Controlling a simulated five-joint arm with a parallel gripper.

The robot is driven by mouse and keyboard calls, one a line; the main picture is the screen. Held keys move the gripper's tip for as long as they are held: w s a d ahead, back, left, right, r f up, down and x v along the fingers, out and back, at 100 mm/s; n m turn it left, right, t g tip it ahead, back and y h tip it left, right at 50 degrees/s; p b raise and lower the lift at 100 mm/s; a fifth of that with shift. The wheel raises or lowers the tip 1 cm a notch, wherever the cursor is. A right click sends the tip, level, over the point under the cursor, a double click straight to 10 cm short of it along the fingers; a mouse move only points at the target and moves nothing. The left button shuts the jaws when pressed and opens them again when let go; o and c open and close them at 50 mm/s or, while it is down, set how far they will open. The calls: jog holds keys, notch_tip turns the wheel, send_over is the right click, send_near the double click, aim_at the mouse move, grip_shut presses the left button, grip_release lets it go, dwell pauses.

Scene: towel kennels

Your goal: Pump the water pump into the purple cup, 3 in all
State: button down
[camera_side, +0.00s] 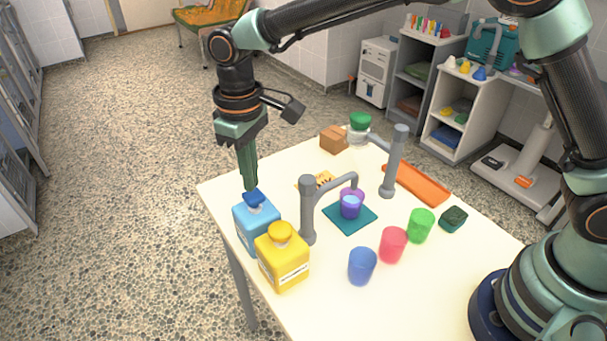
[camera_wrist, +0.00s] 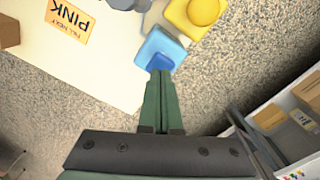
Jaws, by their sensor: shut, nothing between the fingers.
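The purple cup (camera_side: 351,209) stands upright on a teal mat (camera_side: 338,222), below the spout of a grey post (camera_side: 308,215); light blue shows inside it. A light blue square container (camera_side: 250,226) with a darker blue top, likely the water pump, stands at the table's left edge. My gripper (camera_side: 250,188) points down with its fingers together and empty, its tips at the blue top; I cannot tell whether they touch. In the wrist view the fingertips (camera_wrist: 160,73) overlap the edge of the blue top (camera_wrist: 160,62) of the container (camera_wrist: 158,42).
A yellow container (camera_side: 283,262) stands close beside the blue one. Blue (camera_side: 362,268), red (camera_side: 393,246) and green (camera_side: 421,227) cups stand toward the front. A second grey post (camera_side: 395,165), a brown box (camera_side: 334,140) and a green-lidded jar (camera_side: 359,130) are behind. A card (camera_wrist: 68,22) reads PINK.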

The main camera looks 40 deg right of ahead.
jog(key=shift+r, duration=3)
jog(key=s+d+r+m+t, duration=0.1)
jog(key=s+d+r+m, duration=0.15)
jog(key=d, duration=0.55)
jog(key=s+d+r+m+t, duration=0.1)
jog(key=d+r+t, duration=0.1)
jog(key=d+r, duration=0.35)
jog(key=s+d+f+m+t, duration=0.2)
jog(key=s+d+f, duration=0.2)
jog(key=s+d, duration=0.5)
jog(key=d, duration=0.4)
jog(key=shift+s+t, duration=0.25)
jog(key=shift+t, duration=0.05)
jog(key=shift+r+m, duration=0.1)
jog(key=shift+m, duration=0.15)
